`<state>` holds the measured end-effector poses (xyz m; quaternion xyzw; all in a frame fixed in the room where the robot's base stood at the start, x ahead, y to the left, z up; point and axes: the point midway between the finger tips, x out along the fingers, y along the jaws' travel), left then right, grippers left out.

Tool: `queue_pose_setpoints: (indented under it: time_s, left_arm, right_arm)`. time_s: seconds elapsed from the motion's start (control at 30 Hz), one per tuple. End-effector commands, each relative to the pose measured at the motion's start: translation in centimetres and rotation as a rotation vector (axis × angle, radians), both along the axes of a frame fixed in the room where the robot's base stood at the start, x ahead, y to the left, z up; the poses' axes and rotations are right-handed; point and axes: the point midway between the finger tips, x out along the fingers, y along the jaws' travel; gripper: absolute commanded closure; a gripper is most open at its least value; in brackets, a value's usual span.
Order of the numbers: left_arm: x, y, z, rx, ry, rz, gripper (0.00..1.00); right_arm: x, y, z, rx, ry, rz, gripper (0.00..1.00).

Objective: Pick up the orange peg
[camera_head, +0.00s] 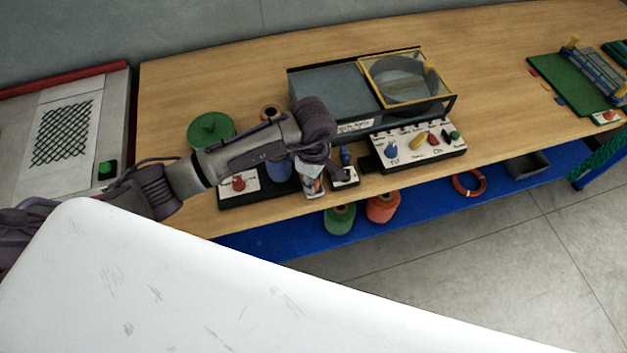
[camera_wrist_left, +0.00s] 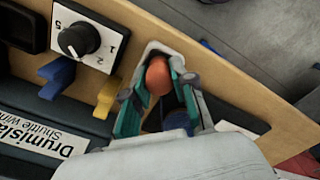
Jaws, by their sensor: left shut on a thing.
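The orange peg (camera_wrist_left: 158,75) shows in the left wrist view as a rounded orange end between the teal-lined fingers of my left gripper (camera_wrist_left: 160,88). The fingers are closed on its sides. A dark blue round part (camera_wrist_left: 178,121) lies below it between the fingers. There the gripper largely hides the orange peg. I cannot tell whether the peg is clear of the surface beneath. My right gripper is not in view.
A box with a yellow-framed clear lid (camera_head: 405,78) stands behind the gripper. A panel of coloured knobs (camera_head: 418,146) is to its right, a green disc (camera_head: 210,129) to its left. Spools sit on the blue lower shelf (camera_head: 285,240). The bench's back left is clear.

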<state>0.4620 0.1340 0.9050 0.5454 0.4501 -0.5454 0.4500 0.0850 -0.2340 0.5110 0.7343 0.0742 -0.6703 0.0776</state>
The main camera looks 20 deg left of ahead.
Motion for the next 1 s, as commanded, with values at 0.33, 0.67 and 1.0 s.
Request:
queue_pose_setpoints:
  time_s: [0.33,0.67,1.0]
  left_arm:
    - [0.2,0.0,3.6,-0.001,-0.008,-0.003,0.94]
    - [0.1,-7.3,7.9,-0.002,-0.006,-0.006,0.94]
    - [0.0,-11.4,10.7,0.0,-0.001,-0.001,0.94]
  right_arm:
    - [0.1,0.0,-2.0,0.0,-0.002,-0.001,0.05]
    - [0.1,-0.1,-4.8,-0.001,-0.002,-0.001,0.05]
    - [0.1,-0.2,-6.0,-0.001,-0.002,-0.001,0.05]
